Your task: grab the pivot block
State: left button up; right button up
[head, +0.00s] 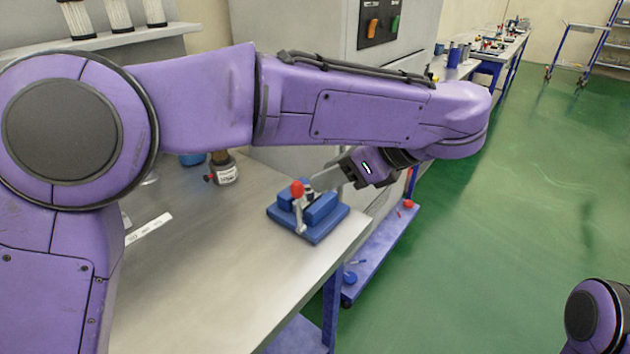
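A blue block on a blue base plate (320,229), with a red-knobbed silver lever (299,208), sits near the table's right corner. It appears to be the pivot block. My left arm crosses the view above it. My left gripper (316,187) comes in from the right, its grey fingers at the top of the block, close behind the lever. Whether the fingers touch the block, and how far apart they are, cannot be made out. My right gripper is out of view; only part of my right arm shows at the lower right.
The metal table (200,290) is mostly bare, with a white label strip (149,228) on it. A small fitting with a labelled jar (224,172) stands behind. A grey cabinet with orange and green switches (383,27) rises at the back. Green floor is open at right.

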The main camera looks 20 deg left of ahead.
aim_at(310, 197)
jog(key=u, duration=0.05)
jog(key=k, duration=1.5)
jog(key=z, duration=0.05)
